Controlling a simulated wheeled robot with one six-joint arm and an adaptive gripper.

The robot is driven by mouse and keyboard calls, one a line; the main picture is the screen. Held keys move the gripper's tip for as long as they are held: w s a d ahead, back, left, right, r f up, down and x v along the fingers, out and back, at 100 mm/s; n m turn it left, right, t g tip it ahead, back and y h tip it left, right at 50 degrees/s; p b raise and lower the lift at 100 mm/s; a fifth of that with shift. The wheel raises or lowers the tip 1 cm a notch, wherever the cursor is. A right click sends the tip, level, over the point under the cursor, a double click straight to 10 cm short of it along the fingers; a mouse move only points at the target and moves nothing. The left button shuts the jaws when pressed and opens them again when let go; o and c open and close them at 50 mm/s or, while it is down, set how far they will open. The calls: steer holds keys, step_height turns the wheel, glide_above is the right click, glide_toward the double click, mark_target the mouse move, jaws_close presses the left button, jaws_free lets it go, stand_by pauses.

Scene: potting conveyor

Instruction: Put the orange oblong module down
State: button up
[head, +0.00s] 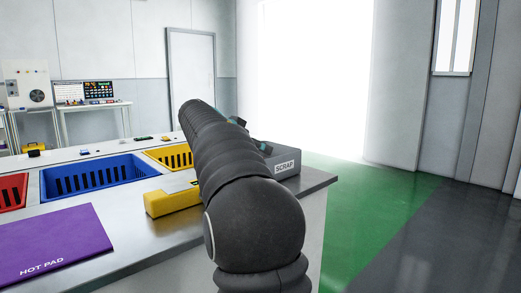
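I cannot make out an orange oblong module in the head view. My own dark arm stretches away from the camera over the right end of the bench (150,232) and covers the middle of the picture. Small dark and teal parts show just past the arm's right side, near the scrap bin.
A purple hot pad (52,240) lies front left. A red bin (12,190), blue bin (95,178) and yellow bin (172,157) line the bench. A yellow block (170,201) sits beside my arm. A grey scrap bin (284,160) stands at the right end. Green floor (372,205) is clear.

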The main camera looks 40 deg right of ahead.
steer(key=v, duration=1)
steer(key=shift+f, duration=0.1)
